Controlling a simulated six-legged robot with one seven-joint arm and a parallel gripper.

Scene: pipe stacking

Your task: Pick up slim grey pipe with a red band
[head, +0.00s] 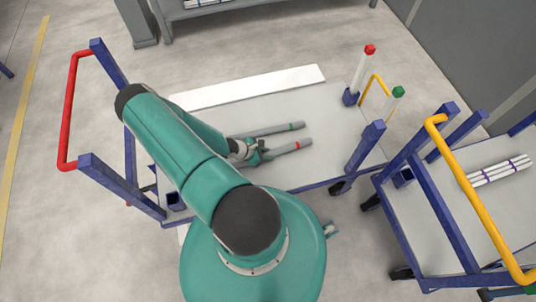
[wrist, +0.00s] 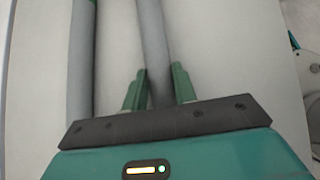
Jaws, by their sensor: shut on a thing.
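The slim grey pipe with a red band (head: 283,150) lies along the light top of a blue-framed cart (head: 225,115). My gripper (head: 253,153) is around this pipe near its left part, and the arm hides the rest. In the wrist view, my gripper (wrist: 160,75) has a green finger on each side of the grey pipe (wrist: 151,35), shut on it. The red band does not show there. I cannot tell whether the pipe is clear of the surface. A second grey pipe, with a green band (head: 275,130), lies beside it and also shows at left in the wrist view (wrist: 80,60).
A white upright with a red cap (head: 363,67) and one with a green cap (head: 393,104) stand at the cart's right end. Blue posts and a red handle (head: 70,110) bound the left end. A second cart (head: 440,220) with a yellow handle holds white pipes (head: 500,171).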

